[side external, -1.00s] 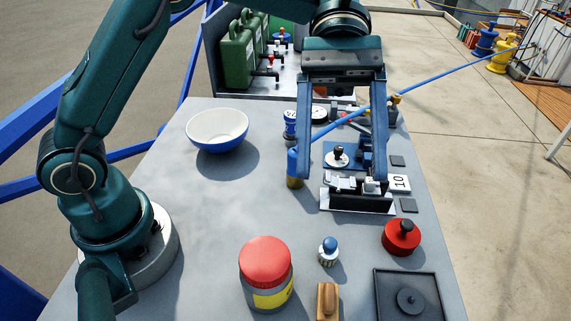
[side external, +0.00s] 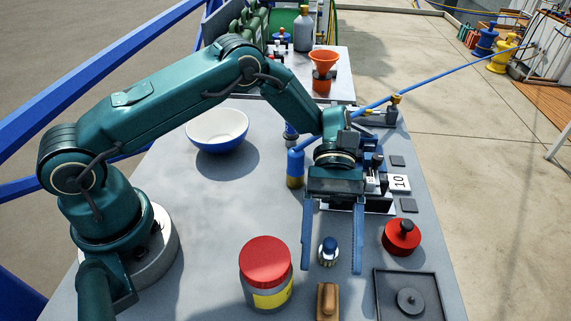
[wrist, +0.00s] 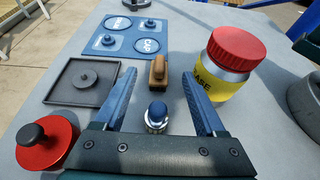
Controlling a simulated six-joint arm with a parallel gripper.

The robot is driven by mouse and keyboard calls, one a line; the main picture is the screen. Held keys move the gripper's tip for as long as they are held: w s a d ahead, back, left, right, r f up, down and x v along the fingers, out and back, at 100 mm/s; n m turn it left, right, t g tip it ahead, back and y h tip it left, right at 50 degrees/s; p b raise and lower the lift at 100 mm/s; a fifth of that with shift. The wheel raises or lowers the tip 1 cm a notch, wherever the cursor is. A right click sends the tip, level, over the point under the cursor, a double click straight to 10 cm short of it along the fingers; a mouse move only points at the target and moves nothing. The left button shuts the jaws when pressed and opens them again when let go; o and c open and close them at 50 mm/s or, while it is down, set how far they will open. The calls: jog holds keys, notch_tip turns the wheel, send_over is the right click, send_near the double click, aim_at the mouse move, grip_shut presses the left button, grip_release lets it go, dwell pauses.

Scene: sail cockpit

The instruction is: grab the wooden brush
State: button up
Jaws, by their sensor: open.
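The wooden brush (side external: 327,299) stands on the grey table at the bottom edge of the side view, partly cut off. In the wrist view the brush (wrist: 158,72) shows a tan wooden grip on a darker brown base, just beyond the fingertips and between their lines. My gripper (side external: 331,270) is open and empty, with its two blue fingers spread wide. In the wrist view the gripper (wrist: 160,85) points toward the brush. A small blue-topped metal piece (wrist: 156,115) lies between the fingers, nearer the palm than the brush.
A red-lidded jar (side external: 266,275) stands left of the brush. A black tray with a round knobbed piece (side external: 438,285) and a red knobbed pot (side external: 401,237) are on the right. A blue-and-white bowl (side external: 217,130) sits farther back. A blue panel (wrist: 100,37) lies beyond the brush.

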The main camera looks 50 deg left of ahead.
aim_at(330, 289)
jog(key=shift+s+d+f, duration=0.1)
jog(key=shift+f, duration=0.2)
jog(key=shift+x, duration=2.4)
grip_shut()
